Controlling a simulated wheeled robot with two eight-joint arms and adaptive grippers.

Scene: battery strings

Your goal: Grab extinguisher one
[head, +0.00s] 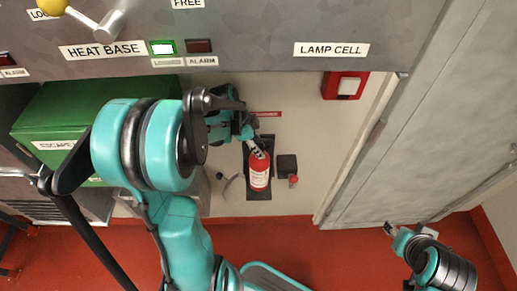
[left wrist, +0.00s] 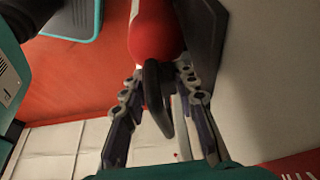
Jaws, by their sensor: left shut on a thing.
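A red fire extinguisher (head: 259,172) with a white label hangs upright against a dark backplate (head: 268,143) on the pale wall, in the middle of the head view. My left gripper (head: 257,152) reaches its top from the upper left. In the left wrist view the red extinguisher (left wrist: 154,35) lies beyond the fingers, and its black handle or hose (left wrist: 156,95) runs between them. My left gripper (left wrist: 163,85) is shut on this top part of the extinguisher. My right gripper (head: 390,230) is low at the right, away from the extinguisher; its finger state is unclear.
A grey panel labelled HEAT BASE (head: 230,50) overhangs the wall. A green cabinet (head: 45,115) stands at the left. A small dark box (head: 287,165) is right of the extinguisher. A grey door (head: 400,150) stands at the right. The red floor (head: 330,260) is open below.

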